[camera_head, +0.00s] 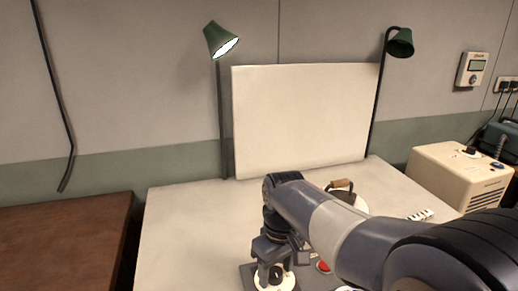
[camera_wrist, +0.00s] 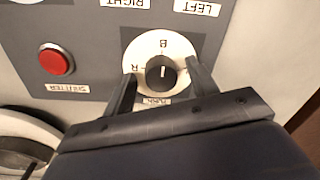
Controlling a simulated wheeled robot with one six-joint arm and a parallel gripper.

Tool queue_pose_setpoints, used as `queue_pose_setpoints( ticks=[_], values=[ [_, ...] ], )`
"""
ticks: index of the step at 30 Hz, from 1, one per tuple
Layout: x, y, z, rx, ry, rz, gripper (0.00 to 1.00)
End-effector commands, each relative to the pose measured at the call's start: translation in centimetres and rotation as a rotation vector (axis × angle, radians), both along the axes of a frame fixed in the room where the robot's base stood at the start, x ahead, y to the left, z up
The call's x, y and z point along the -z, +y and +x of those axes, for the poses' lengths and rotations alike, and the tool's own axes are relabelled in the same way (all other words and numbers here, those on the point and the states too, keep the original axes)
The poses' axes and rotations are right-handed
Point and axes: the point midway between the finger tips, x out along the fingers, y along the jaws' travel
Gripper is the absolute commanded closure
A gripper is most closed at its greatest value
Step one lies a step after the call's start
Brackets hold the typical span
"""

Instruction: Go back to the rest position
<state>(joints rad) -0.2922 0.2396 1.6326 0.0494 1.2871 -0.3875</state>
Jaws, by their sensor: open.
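My gripper (camera_wrist: 160,68) is open, with one finger on each side of a black rotary knob (camera_wrist: 161,76). The knob sits on a round white dial (camera_wrist: 140,48) with upside-down letters, and a white line on it runs roughly upright in the wrist view. I cannot tell whether the fingers touch the knob. In the head view my gripper (camera_head: 275,250) points down over the dial (camera_head: 264,284) on a grey control panel (camera_head: 250,270). My arm reaches in from the lower right and hides part of the table and panel.
A red button (camera_wrist: 56,62) labelled SHUTTER is beside the dial. A round pale object with a dark, wood-handled part (camera_head: 341,187) stands behind my arm. Two green lamps (camera_head: 218,42) (camera_head: 400,44) flank a white board (camera_head: 305,115). A beige box (camera_head: 450,175) is right. The table's left side (camera_head: 190,230) is clear.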

Motion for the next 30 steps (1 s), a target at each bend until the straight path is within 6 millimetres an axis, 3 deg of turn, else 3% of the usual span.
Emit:
queue_pose_setpoints(
  ticks=[22, 25, 30],
  values=[
    [0.3, 0.0, 0.2, -0.598, -0.001, -0.001, 0.45],
    [-1.5, 0.0, 0.2, -0.602, -0.001, -0.001, 0.45],
    [-2.6, -0.1, 0.3, -0.6, 0.0, -0.001, 0.45]
  ],
)
